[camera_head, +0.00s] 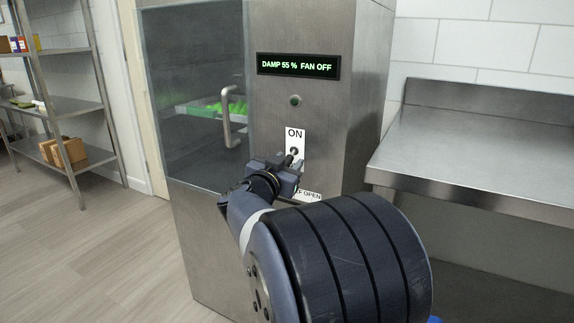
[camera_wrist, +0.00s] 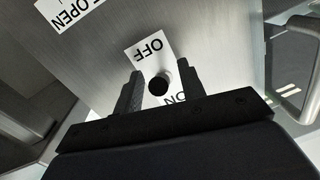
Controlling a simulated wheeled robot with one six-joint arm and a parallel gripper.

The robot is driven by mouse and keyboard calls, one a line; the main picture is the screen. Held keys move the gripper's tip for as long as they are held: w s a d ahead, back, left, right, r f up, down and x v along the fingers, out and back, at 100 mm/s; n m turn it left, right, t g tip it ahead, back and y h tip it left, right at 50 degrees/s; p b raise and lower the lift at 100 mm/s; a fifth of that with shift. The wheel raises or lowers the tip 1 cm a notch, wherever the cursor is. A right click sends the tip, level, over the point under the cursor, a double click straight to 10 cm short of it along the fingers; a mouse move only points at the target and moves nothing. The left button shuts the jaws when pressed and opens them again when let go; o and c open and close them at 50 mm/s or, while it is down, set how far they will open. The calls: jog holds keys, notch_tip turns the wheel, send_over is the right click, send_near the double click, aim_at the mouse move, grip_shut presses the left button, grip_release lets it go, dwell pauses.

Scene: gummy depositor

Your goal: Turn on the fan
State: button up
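The fan switch is a small toggle on a white plate (camera_head: 296,134) marked ON at its top, on the front of a steel cabinet. Its dark round tip (camera_wrist: 158,85) shows in the wrist view, with the OFF label (camera_wrist: 150,47) beyond it and ON partly hidden below. The display (camera_head: 299,66) above reads "DAMP 55 % FAN OFF". My gripper (camera_head: 287,165) is at the switch, just under the ON label. In the wrist view my gripper (camera_wrist: 159,84) is open, one finger on each side of the tip, with visible gaps.
A round dark indicator (camera_head: 295,100) sits between display and switch. A glass door (camera_head: 200,130) with a handle (camera_head: 228,118) is at left, green items behind it. A label ending "F OPEN" (camera_head: 308,196) is below the switch. A steel table (camera_head: 480,150) stands at right.

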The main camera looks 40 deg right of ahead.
grip_shut()
